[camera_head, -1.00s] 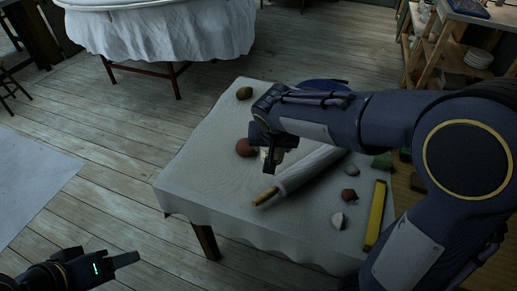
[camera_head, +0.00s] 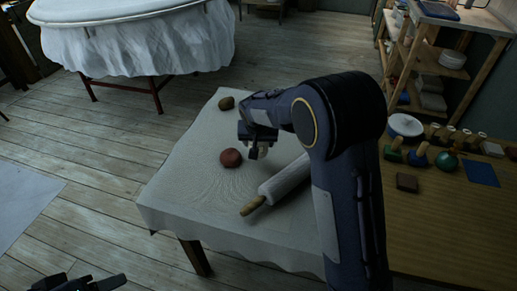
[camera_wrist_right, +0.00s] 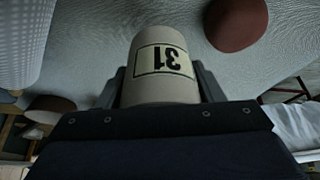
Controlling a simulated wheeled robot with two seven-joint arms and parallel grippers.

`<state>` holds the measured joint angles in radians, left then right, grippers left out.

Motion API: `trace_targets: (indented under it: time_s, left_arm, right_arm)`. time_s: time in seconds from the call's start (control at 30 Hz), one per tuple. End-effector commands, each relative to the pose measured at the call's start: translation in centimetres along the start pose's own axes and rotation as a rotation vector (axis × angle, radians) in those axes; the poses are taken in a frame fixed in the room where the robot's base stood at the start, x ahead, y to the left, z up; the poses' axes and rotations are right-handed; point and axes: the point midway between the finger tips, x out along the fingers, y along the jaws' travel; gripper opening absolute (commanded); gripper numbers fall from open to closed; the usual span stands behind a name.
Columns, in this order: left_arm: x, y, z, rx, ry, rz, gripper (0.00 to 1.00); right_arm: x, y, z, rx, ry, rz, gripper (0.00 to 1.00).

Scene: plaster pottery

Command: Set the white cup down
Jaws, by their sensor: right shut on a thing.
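The white cup (camera_wrist_right: 162,70), marked with a black-framed "31", sits between the fingers of my right gripper in the right wrist view. The fingers press on both its sides. In the head view my right gripper (camera_head: 257,153) is over the cloth-covered table (camera_head: 185,195), just right of a red ball; the cup is hardly visible there, hidden by the gripper. I cannot tell whether the cup touches the cloth. My left gripper (camera_head: 108,284) is at the bottom left edge, away from the table, too dark and cut off to judge its fingers.
The red ball (camera_head: 230,158) and a rolling pin (camera_head: 285,181) flank the right gripper. A wooden bench (camera_head: 430,235) with tools is at right. The table's left front is clear.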

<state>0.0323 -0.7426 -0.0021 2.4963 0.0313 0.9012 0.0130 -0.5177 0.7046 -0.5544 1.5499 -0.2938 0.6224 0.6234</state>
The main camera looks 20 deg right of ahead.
Motion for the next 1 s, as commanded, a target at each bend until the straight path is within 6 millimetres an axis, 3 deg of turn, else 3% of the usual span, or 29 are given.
trace_targets:
  time_s: [0.23,0.63,0.67,0.7,0.83,1.0]
  left_arm:
    - [0.3,-0.1,0.1,0.0,0.0,0.0,0.58]
    - [0.6,-0.3,0.3,0.0,0.0,0.0,0.58]
    - [0.6,-0.3,0.3,0.0,0.0,0.0,0.58]
    - [0.5,-0.2,0.2,0.0,0.0,0.0,0.58]
    - [0.5,-0.2,0.2,0.0,0.0,0.0,0.58]
    - [0.5,-0.2,0.2,0.0,0.0,0.0,0.58]
  right_arm:
    - [3.4,0.0,0.9,-0.001,-0.002,0.002,0.34]
    - [4.0,0.0,1.2,0.0,0.0,0.0,0.34]
    - [4.0,0.0,1.2,0.0,-0.001,0.001,0.62]
    - [3.9,0.0,1.2,0.0,-0.001,0.001,0.67]
    - [3.9,0.0,1.2,0.0,-0.001,0.001,0.83]
    - [3.9,0.0,1.2,0.0,-0.001,0.001,0.83]
